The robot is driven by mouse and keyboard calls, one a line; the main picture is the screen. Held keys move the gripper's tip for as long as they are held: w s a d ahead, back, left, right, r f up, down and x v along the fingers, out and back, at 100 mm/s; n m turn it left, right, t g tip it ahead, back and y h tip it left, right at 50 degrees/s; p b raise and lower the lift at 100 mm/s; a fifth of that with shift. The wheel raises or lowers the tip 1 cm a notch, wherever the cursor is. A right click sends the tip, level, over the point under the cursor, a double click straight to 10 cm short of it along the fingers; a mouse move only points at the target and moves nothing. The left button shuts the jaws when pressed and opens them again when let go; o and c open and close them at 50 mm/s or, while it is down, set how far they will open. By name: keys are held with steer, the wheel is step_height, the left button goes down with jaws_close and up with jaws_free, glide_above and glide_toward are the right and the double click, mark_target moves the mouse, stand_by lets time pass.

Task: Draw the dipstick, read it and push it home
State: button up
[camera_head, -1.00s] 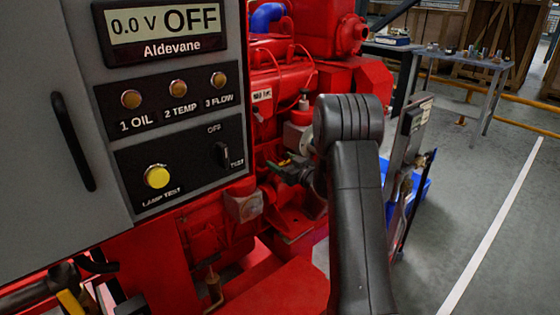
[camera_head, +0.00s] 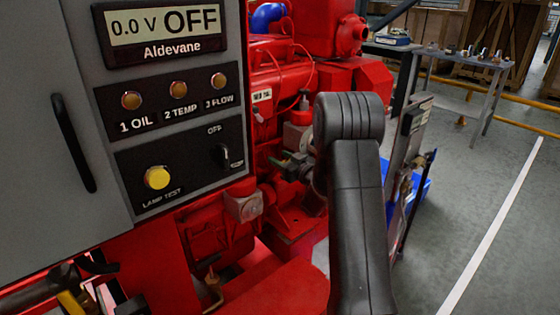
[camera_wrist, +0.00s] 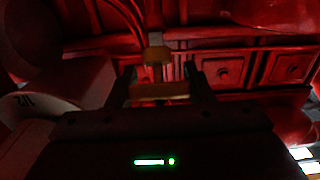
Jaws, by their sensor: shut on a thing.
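The dipstick (camera_wrist: 160,91) shows in the wrist view as a dull yellow handle. My gripper (camera_wrist: 158,80) is shut on it, one dark finger on each side. A thin shaft and a brass-coloured collar (camera_wrist: 156,56) lie in line beyond the handle, against the red engine. I cannot tell how far the dipstick is out, and no oil mark can be read. In the head view my gripper (camera_head: 287,168) is small and dark beside the engine (camera_head: 225,235), partly behind my arm; the dipstick cannot be made out there.
The grey control panel (camera_head: 180,110) stands close on the left, its display reading 0.0 V OFF, with a yellow lamp test button (camera_head: 157,178). Red pipes and casings crowd the gripper. A metal table (camera_head: 460,62) stands at the back right. The floor on the right is clear.

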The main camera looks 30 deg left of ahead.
steer(key=s+d+r+p, duration=0.1)
steer(key=d+r, duration=0.4)
steer(key=r, duration=0.2)
steer(key=shift+s+d+r+p, duration=0.25)
steer(key=shift+s+r+p, duration=0.05)
steer(key=shift+r+p, duration=0.05)
steer(key=o, duration=1.4)
steer(key=v, duration=1.3)
steer(key=shift+s+d, duration=0.1)
steer(key=shift+d, duration=0.3)
steer(key=shift+a, duration=0.1)
